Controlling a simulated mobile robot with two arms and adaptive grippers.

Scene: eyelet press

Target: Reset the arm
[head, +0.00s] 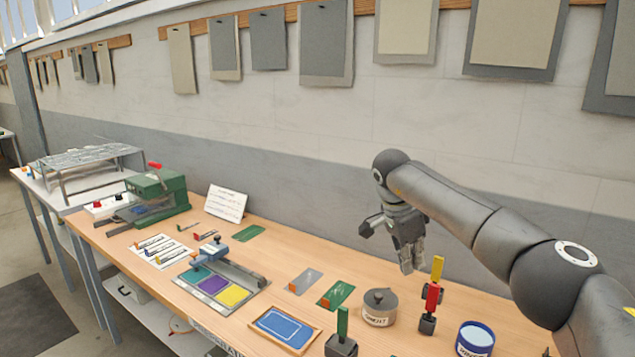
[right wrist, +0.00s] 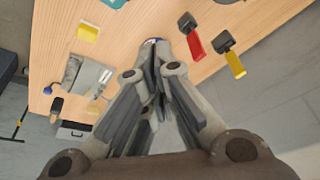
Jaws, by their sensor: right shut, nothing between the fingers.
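My right arm (head: 470,215) comes in from the right in the head view. My right gripper (head: 408,262) hangs above the back part of the wooden table, pointing down. It is shut and empty, and nothing touches its fingers. In the right wrist view the shut fingers (right wrist: 155,70) fill the middle, with the table top beyond them. My left gripper is not in either view.
A blue tray (head: 285,328), a colored press plate (head: 215,288) and a green press (head: 157,195) stand further left.

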